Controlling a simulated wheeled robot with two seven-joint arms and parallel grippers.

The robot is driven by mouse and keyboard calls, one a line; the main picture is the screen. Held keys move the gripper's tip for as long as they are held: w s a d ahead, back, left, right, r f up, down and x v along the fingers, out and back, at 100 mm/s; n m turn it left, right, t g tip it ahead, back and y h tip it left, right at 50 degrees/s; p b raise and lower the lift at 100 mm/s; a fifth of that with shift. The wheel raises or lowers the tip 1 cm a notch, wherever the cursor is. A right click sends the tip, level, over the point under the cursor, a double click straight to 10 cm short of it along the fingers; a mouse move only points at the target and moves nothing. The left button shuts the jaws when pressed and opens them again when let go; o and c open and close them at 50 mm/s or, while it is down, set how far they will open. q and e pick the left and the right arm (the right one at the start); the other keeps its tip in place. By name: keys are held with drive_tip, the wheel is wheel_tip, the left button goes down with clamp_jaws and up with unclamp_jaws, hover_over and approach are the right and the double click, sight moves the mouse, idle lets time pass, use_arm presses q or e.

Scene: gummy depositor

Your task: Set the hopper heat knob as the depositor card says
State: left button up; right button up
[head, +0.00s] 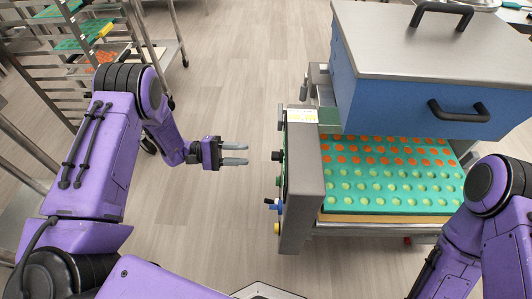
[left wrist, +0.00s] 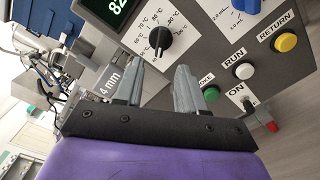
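The hopper heat knob (left wrist: 160,38) is black, on a dial marked in °C, at the upper middle of the left wrist view. Its exact setting is too small to read surely. In the head view a black knob (head: 277,156) sticks out from the left face of the depositor's control box (head: 304,185). My left gripper (head: 244,153) is open and empty, left of that knob and apart from it. In the left wrist view its fingertips (left wrist: 159,66) point towards the dial. A white and yellow card (head: 301,116) lies on top of the box; its writing is unreadable. My right gripper is out of view.
A tray rack (head: 80,60) stands left. Open floor lies between.

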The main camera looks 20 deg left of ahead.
sight(277, 156)
use_arm(q)
drive_tip(key=x, duration=0.8)
drive_tip(key=shift+d+p, duration=0.15)
drive_tip(key=shift+p, duration=0.2)
clamp_jaws()
